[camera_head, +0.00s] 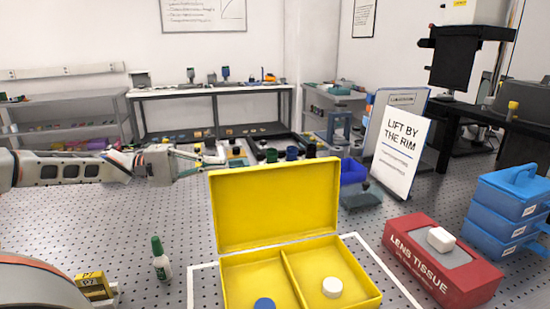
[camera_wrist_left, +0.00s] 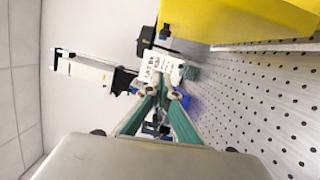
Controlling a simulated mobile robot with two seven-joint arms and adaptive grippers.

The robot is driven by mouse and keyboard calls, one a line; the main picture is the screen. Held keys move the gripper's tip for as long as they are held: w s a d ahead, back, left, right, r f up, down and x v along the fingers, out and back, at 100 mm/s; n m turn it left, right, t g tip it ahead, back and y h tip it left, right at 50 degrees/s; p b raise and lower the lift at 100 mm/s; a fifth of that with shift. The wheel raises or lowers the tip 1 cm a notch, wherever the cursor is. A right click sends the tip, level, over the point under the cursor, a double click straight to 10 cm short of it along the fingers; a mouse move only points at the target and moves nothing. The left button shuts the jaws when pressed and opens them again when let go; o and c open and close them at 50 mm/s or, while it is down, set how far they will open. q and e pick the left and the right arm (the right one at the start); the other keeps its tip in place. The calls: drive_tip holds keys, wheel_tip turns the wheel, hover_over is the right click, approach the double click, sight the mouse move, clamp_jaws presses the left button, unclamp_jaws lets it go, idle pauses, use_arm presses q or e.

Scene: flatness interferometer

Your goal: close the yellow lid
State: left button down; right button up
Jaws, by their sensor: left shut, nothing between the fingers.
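The yellow lid (camera_head: 273,203) stands open and upright at the back edge of the yellow box (camera_head: 352,268). The box has two compartments, with a blue round piece (camera_head: 264,304) in the left one and a white round piece (camera_head: 332,287) in the right one. My left gripper (camera_head: 222,158) is shut and empty, behind the lid near its top left corner. In the left wrist view, the fingers (camera_wrist_left: 160,92) are together, and the yellow lid (camera_wrist_left: 250,20) fills the upper right. My right gripper does not show in either view.
A red lens tissue box (camera_head: 440,265) and blue stacked cases (camera_head: 508,210) stand right of the yellow box. A green-capped bottle (camera_head: 161,262) and a small yellow block (camera_head: 95,287) stand left. A "Lift by the rim" sign (camera_head: 400,155) stands behind.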

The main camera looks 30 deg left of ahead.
sight(258, 167)
use_arm(q)
drive_tip(key=w+d+b, duration=0.1)
drive_tip(key=d, duration=0.2)
drive_tip(key=w+d+b, duration=0.1)
drive_tip(key=d, duration=0.3)
drive_tip(key=w+d+b, duration=0.1)
drive_tip(key=d, duration=0.3)
drive_tip(key=shift+w+r, duration=0.15)
drive_tip(key=shift+r, duration=0.2)
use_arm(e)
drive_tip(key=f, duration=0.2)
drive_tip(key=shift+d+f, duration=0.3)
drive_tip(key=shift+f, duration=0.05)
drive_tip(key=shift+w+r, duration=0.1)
